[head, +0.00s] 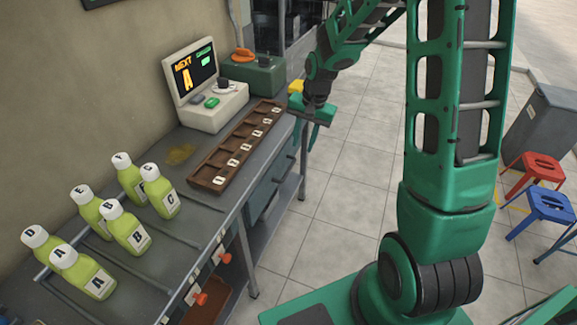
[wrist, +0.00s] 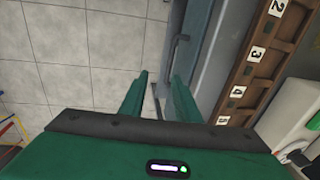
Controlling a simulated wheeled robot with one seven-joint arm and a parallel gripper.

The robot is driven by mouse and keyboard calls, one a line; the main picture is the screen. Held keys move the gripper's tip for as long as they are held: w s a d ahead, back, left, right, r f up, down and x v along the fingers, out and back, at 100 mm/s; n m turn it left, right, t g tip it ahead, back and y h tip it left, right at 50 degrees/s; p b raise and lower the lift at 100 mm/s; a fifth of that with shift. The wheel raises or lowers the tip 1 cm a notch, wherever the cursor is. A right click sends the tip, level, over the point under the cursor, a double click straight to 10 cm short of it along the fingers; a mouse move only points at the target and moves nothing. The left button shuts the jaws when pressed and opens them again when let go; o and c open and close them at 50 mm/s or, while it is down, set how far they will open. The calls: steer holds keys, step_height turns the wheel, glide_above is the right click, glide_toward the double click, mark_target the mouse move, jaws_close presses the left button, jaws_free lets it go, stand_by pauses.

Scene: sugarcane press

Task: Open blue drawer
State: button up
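The blue drawer (head: 262,196) is a dull blue-grey front under the far part of the workbench top, and it looks closed. In the wrist view its blue-grey face (wrist: 207,55) fills the upper middle, with a dark bar handle (wrist: 178,48) on it. My gripper (head: 311,134) hangs beside the far end of the bench, over the floor side. In the wrist view my gripper (wrist: 160,78) has its two green fingers apart with nothing between them. The handle lies ahead of the fingertips, close to the right finger; I see no contact.
A brown numbered tray (head: 238,145) runs along the bench edge above the drawer. Several lettered green bottles (head: 128,233), a display machine (head: 203,85) and a green box (head: 262,76) stand on the bench. Red (head: 528,170) and blue (head: 550,206) stools stand right. Tiled floor beside the bench is clear.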

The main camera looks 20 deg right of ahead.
mark_target(289, 169)
steer(key=shift+y, duration=0.3)
steer(key=w+a+f, duration=0.1)
steer(key=f, duration=0.3)
steer(key=w+a+f, duration=0.1)
steer(key=f, duration=0.3)
steer(key=w+a+f, duration=0.1)
steer(key=f, duration=0.3)
steer(key=shift+w+a+f, duration=0.1)
steer(key=shift+w+f, duration=0.15)
jaws_close()
